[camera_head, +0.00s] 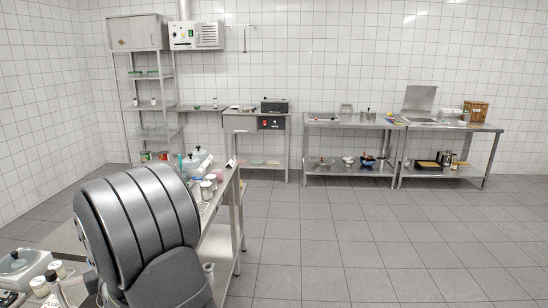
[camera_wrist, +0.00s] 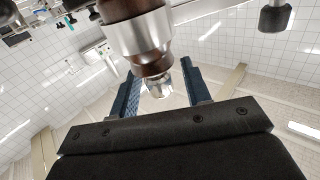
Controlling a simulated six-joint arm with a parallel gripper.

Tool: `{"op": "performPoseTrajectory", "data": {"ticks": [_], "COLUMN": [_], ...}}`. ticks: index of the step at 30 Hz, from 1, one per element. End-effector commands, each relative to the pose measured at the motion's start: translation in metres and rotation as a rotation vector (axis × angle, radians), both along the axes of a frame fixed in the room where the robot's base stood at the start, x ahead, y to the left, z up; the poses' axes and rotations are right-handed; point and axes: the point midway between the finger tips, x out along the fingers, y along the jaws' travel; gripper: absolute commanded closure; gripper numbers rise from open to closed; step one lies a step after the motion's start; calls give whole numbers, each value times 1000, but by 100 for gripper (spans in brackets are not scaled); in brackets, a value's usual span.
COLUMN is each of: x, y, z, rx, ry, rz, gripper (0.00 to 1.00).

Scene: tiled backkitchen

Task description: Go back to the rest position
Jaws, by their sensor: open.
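My gripper (camera_wrist: 161,88) shows in the wrist view. Its two blue-padded fingers stand apart, and its dark palm fills the bottom of the picture. A brown thing with a broad silver band and a clear, shiny tip (camera_wrist: 140,33) reaches down from the top edge towards the gap between the fingers. I cannot tell how far it is from them, or what it is. I see no finger touching it. In the head view my gripper is not visible; a large dark grey ribbed part in the left foreground hides much of the near bench.
The near steel bench (camera_head: 222,218) holds white pots (camera_head: 196,160) and small jars. A shelf rack (camera_head: 150,105) and steel tables (camera_head: 350,121) line the back wall. The tiled floor at right is clear.

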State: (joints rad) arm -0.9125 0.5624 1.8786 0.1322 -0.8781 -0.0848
Motion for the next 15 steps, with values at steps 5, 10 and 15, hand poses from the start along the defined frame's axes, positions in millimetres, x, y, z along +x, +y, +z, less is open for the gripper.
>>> {"op": "performPoseTrajectory", "data": {"ticks": [5, 10, 15], "x": [1, 1, -8], "y": [-1, -1, -12], "z": [0, 0, 0], "rx": [-1, 0, -3], "ry": [-1, 0, 3], "rz": [65, 130, 173], "gripper": [56, 56, 56]}}
